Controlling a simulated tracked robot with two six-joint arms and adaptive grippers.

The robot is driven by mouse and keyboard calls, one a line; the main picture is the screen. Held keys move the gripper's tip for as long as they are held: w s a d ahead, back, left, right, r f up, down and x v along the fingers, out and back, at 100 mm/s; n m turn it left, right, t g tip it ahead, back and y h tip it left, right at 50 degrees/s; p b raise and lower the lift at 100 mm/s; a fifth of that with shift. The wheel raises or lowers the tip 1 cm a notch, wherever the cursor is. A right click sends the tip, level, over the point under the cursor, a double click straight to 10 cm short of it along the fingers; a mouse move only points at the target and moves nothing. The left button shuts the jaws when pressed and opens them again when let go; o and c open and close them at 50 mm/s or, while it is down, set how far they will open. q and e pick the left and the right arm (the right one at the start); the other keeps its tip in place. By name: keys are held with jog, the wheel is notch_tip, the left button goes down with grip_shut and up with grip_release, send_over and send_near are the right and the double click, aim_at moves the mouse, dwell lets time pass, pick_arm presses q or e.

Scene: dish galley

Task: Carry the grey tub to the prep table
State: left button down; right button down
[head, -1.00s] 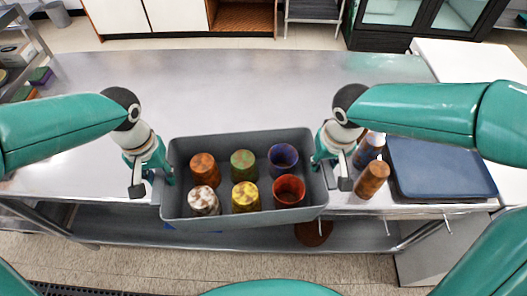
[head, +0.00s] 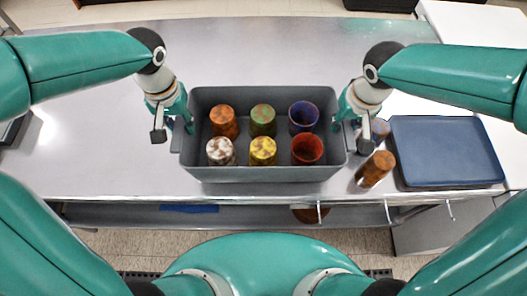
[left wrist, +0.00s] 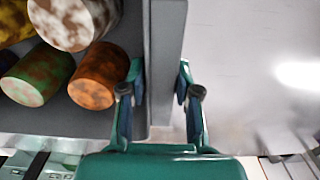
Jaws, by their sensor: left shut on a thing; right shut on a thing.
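The grey tub (head: 265,175) is upright over the front part of the steel table (head: 95,110) in the head view. I cannot tell whether its base touches the tabletop. It holds several cups in two rows, among them a blue cup (head: 303,112), a red cup (head: 307,150) and a yellow patterned one (head: 263,152). My left gripper (head: 178,126) is shut on the tub's left end wall. The left wrist view shows its fingers (left wrist: 157,88) on both sides of that wall (left wrist: 165,50). My right gripper (head: 352,124) is shut on the right end wall.
A brown patterned cup (head: 376,168) stands close to the tub's right end, with another partly hidden behind my right gripper. A blue tray (head: 445,150) lies further right. The tabletop behind and left of the tub is clear.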

aim_at(193, 159)
pick_arm(q)
jog(key=shift+d, duration=0.1)
pick_arm(e)
jog(key=shift+d, duration=0.35)
pick_arm(q)
jog(key=shift+f, duration=0.15)
pick_arm(e)
jog(key=shift+f, duration=0.15)
